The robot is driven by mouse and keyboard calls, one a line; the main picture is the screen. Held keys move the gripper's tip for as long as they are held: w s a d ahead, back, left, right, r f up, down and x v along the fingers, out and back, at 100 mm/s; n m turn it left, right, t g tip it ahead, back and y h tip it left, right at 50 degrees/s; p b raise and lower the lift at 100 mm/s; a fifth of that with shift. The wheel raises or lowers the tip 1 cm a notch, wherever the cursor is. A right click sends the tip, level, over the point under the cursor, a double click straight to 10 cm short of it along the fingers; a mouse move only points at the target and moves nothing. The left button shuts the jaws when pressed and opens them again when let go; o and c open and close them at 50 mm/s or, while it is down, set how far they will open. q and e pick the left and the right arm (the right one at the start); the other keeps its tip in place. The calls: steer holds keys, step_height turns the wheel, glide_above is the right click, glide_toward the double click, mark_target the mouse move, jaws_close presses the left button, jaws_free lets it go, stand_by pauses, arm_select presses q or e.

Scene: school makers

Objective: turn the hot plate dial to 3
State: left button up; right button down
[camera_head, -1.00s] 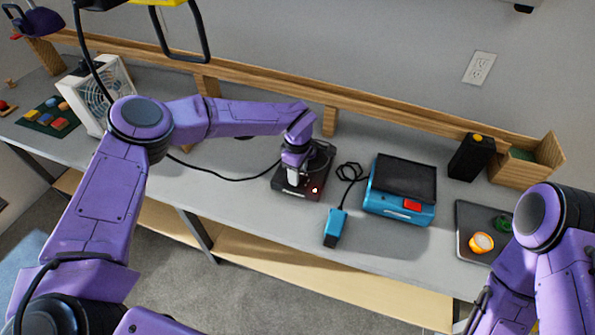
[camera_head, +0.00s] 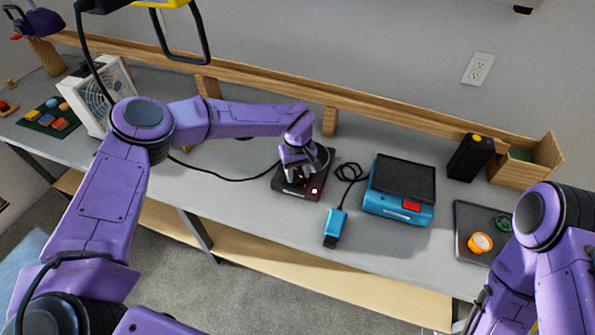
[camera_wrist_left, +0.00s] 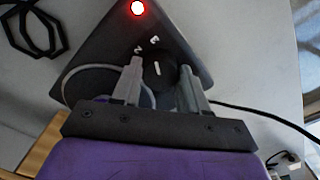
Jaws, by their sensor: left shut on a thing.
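The hot plate (camera_head: 314,186) is a dark, flat unit on the bench with a lit red light at its front corner. Its light also shows in the wrist view (camera_wrist_left: 138,8). My left gripper (camera_head: 296,178) points down over its front part. In the wrist view, the black dial (camera_wrist_left: 158,80) sits between the two grey fingers of my left gripper (camera_wrist_left: 160,88), which is shut on it. A white line on the dial points up toward the printed 3, with the 2 to its left. Other numbers are hidden. My right gripper is not visible; only its arm shows.
A blue device (camera_head: 400,205) with a red switch stands right of the hot plate. A small blue block (camera_head: 334,227) on a cable lies in front. A dark tray (camera_head: 470,245) with an orange roll is further right. A black cable runs left.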

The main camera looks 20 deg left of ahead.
mark_target(298, 174)
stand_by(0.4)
arm_select(q)
steer(key=o, duration=1.1)
steer(key=shift+c, duration=0.2)
step_height(298, 174, up, 10)
steer(key=b, duration=0.2)
steer(key=shift+r, duration=0.25)
